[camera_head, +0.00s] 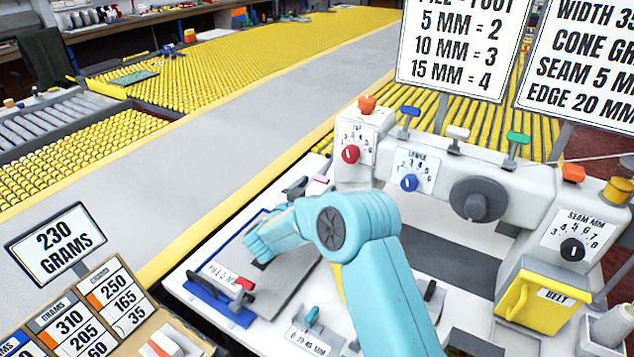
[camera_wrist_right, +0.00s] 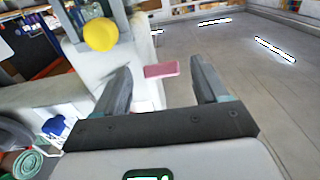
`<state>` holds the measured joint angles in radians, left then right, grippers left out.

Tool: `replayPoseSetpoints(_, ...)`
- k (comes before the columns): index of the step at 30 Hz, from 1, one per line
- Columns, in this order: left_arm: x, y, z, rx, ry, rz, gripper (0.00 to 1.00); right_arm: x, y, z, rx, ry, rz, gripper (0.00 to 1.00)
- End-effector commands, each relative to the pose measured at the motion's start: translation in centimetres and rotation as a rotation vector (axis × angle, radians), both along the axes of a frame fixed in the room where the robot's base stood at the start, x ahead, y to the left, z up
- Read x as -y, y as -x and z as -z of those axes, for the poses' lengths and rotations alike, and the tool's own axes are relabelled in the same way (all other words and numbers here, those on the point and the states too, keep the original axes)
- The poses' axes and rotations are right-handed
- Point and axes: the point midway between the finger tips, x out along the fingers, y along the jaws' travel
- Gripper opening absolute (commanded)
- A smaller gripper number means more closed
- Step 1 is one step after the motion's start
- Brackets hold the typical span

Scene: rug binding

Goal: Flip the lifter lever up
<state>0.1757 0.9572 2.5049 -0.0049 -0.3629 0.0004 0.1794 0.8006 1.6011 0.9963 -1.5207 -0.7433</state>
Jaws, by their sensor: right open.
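A small pink lever tab (camera_head: 321,179) sticks out at the left end of the white sewing machine in the head view, partly behind my right gripper. I take it for the lifter lever; no label on it is readable. In the right wrist view the flat pink tab (camera_wrist_right: 161,70) lies between and just beyond the two fingers. My right gripper (camera_head: 301,187) is dark-fingered on a teal arm and open. In the wrist view the gripper (camera_wrist_right: 163,88) has empty space between its fingers, apart from the tab. My left gripper is not in view.
The machine head (camera_head: 520,190) carries red, blue and black dials.

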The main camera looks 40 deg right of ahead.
Motion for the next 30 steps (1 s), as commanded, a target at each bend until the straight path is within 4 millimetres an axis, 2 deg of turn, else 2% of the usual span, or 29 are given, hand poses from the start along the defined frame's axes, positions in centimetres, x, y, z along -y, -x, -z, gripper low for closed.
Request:
replayPoseSetpoints(4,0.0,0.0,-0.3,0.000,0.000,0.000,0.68,1.3,-0.5,0.0,-0.001,0.000,0.000,0.72)
replayPoseSetpoints(13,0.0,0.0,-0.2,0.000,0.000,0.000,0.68,1.8,-0.8,0.0,-0.001,0.001,0.000,0.72)
replayPoseSetpoints(14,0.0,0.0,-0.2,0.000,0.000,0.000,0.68,1.8,-0.8,0.0,-0.001,0.001,0.000,0.66)
replayPoseSetpoints(15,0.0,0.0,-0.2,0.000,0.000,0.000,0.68,1.8,-0.8,0.0,-0.001,0.001,0.000,0.53)
replayPoseSetpoints(20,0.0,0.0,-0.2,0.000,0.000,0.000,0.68,1.8,-0.8,0.0,-0.001,0.001,0.000,0.01)
replayPoseSetpoints(30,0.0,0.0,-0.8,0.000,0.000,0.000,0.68,1.7,-1.3,-0.4,-0.004,-0.023,0.001,0.00)
